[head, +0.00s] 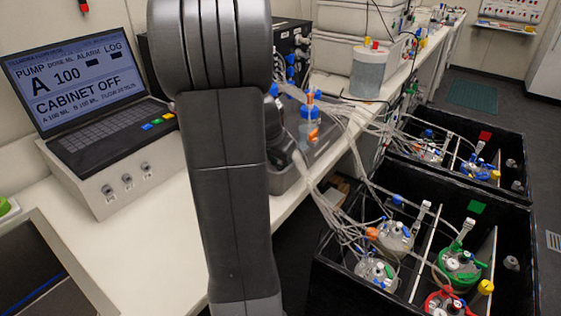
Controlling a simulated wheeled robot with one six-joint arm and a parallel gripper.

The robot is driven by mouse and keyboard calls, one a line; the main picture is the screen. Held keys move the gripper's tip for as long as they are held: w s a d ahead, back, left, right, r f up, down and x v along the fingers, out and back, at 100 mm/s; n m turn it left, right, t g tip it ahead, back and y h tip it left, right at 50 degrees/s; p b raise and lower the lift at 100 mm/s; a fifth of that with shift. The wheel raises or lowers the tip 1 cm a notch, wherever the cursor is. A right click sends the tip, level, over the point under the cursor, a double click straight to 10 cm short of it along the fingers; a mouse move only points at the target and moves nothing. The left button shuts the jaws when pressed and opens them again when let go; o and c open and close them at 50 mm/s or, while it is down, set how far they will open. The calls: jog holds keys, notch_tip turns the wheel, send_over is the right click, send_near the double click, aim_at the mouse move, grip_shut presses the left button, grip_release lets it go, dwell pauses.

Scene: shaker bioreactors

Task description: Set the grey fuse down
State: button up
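No grey fuse can be made out in the head view. My own dark grey arm fills the middle of the picture and hides part of the bench (160,245) behind it. My gripper is not visible, so whether it holds anything cannot be seen.
A laptop-like pump console (85,95) reading "CABINET OFF" stands on the bench at left. Right of my arm are tubing and a clear jar (368,72). Black crates (330,275) with capped vessels (460,265) stand at right, with tubes running across. Floor (525,95) shows at far right.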

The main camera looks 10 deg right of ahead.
jog(key=v, duration=1.2)
jog(key=shift+w, duration=0.1)
